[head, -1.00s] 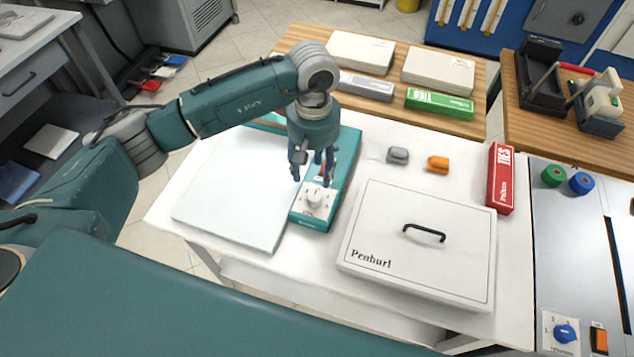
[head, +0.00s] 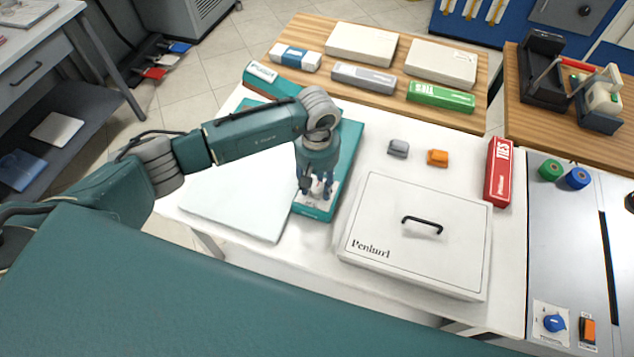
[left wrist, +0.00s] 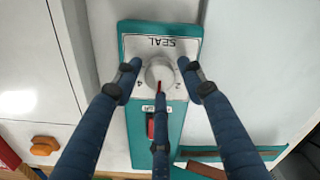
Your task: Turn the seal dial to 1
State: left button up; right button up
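The seal dial (left wrist: 159,73) is a round white knob with a red mark, on a white plate (left wrist: 135,45) lettered SEAL, upside down in the left wrist view. A 2 and a 4 show beside the knob; a finger hides part of the scale, and I see no 1. The red mark points toward the lower finger. The plate is on the end of the teal sealer (head: 346,150). My left gripper (head: 318,193) is over the dial, its three fingers spread around the knob with small gaps at the sides. My right gripper is not in view.
A red rocker switch (left wrist: 150,126) is near the dial. The white pad (head: 235,200) lies left of the sealer, and a white lidded box (head: 400,260) is close on the right. A separate blue dial (head: 554,322) is on the grey machine at far right.

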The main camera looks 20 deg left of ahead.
pick_arm(q)
jog(key=c, duration=0.7)
jog(key=shift+f+n+b, duration=0.1)
jog(key=shift+n+b, duration=0.3)
jog(key=shift+b, duration=0.2)
jog(key=n+b, duration=0.4)
jog(key=shift+f, duration=0.1)
jog(key=n+b, duration=0.3)
jog(key=n, duration=0.1)
jog(key=shift+b, duration=0.4)
jog(key=n+b, duration=0.4)
jog(key=n, duration=0.2)
jog(key=n+b, duration=0.2)
jog(key=n, duration=0.1)
jog(key=shift+r+n+b, duration=0.25)
jog(key=shift+n+b, duration=0.25)
jog(key=shift+n, duration=0.6)
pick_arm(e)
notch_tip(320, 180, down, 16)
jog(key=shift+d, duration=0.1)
